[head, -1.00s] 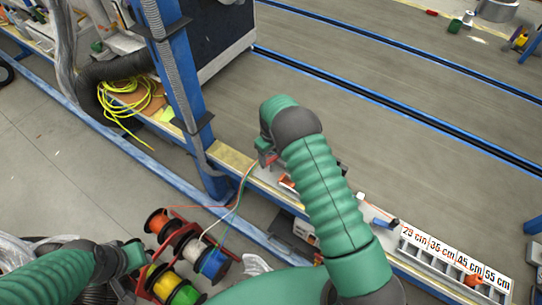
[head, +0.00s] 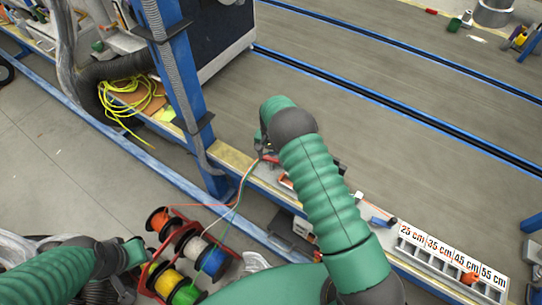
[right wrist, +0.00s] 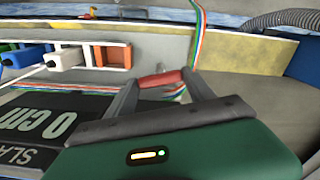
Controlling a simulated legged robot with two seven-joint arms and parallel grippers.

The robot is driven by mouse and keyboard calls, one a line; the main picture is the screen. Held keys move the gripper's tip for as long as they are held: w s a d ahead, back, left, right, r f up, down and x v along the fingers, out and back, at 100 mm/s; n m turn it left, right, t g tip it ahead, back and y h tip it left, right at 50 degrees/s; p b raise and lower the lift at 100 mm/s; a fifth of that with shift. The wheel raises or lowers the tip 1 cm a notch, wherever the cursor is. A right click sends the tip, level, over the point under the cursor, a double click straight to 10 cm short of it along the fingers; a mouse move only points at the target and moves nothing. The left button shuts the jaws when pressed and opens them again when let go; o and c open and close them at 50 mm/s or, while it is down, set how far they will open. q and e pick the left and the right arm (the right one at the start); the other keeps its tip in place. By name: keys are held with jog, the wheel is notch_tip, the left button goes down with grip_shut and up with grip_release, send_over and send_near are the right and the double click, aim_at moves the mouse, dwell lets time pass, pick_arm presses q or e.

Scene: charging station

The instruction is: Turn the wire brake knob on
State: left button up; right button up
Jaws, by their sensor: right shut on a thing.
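The wire brake knob, a small red bar (right wrist: 161,80), lies between the two grey fingers of my right gripper (right wrist: 160,90) in the right wrist view. The gripper is shut on it. In the head view my right gripper (head: 262,151) is at the workbench edge, with a bit of red (head: 271,159) beside it and much hidden by my arm. Coloured wires (head: 241,188) run from the spools up to this spot; they also pass behind the red bar in the right wrist view (right wrist: 198,25). My left wrist is at lower left; its fingers cannot be made out.
A red rack of wire spools (head: 187,252) stands below the bench, near my left arm. A blue post (head: 186,90) rises left of my right gripper. A labelled length tray (head: 450,262) and a blue tool (head: 382,222) lie to the right. Yellow cable (head: 130,105) lies coiled behind.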

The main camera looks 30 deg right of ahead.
aim_at(271, 158)
jog(key=shift+w+d+r+m, duration=0.1)
jog(key=shift+w+m, duration=0.05)
jog(key=shift+m, duration=1.55)
jog(key=o, duration=1.2)
jog(key=shift+c, duration=0.2)
jog(key=shift+o, duration=1.1)
notch_tip(271, 158, up, 17)
jog(key=p, duration=0.2)
jog(key=shift+f, duration=0.2)
jog(key=shift+r, duration=0.1)
